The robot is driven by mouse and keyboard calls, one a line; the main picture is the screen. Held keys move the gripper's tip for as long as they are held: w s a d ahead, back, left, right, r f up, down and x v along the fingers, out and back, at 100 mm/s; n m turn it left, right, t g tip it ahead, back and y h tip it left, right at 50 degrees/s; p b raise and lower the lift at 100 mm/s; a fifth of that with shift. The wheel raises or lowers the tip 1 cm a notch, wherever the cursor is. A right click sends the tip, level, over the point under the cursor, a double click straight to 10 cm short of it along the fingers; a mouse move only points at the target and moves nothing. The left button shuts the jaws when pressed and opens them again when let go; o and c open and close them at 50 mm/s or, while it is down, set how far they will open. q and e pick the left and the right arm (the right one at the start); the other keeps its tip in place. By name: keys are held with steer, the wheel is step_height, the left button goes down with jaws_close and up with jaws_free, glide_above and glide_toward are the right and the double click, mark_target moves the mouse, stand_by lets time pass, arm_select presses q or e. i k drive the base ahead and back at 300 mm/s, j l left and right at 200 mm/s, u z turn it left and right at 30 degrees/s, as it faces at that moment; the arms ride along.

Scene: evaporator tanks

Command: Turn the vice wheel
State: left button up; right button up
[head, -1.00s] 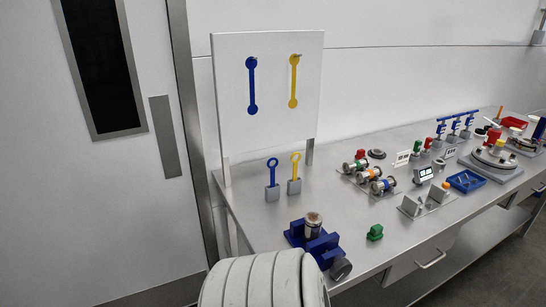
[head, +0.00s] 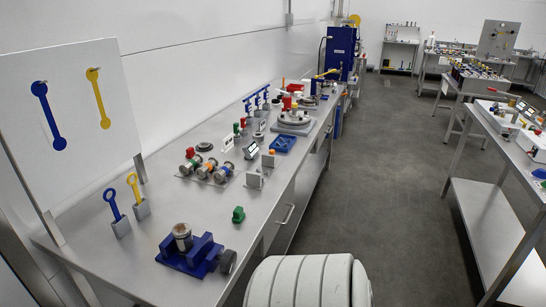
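The blue vice (head: 188,253) sits on the near end of the steel bench, with a metal cylindrical part (head: 182,236) standing upright in its jaws. The dark grey vice wheel (head: 228,261) is on the vice's right side, at the bench's front edge. A white ribbed rounded part, apparently mine, fills the bottom middle of the head view, to the right of the wheel and apart from it in the picture. Neither of my grippers shows in this view.
The steel bench (head: 150,218) runs away to the upper right. Open grey floor (head: 385,190) lies between this bench and another table (head: 500,212) at right.

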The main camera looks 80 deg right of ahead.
mark_target(228, 261)
steer(key=i+z, duration=0.1)
steer(key=z, duration=0.35)
steer(key=j+z, duration=0.15)
steer(key=z, duration=0.3)
steer(key=i+j+z, duration=0.1)
steer(key=z, duration=0.35)
steer(key=j+z, duration=0.15)
steer(key=z, duration=0.25)
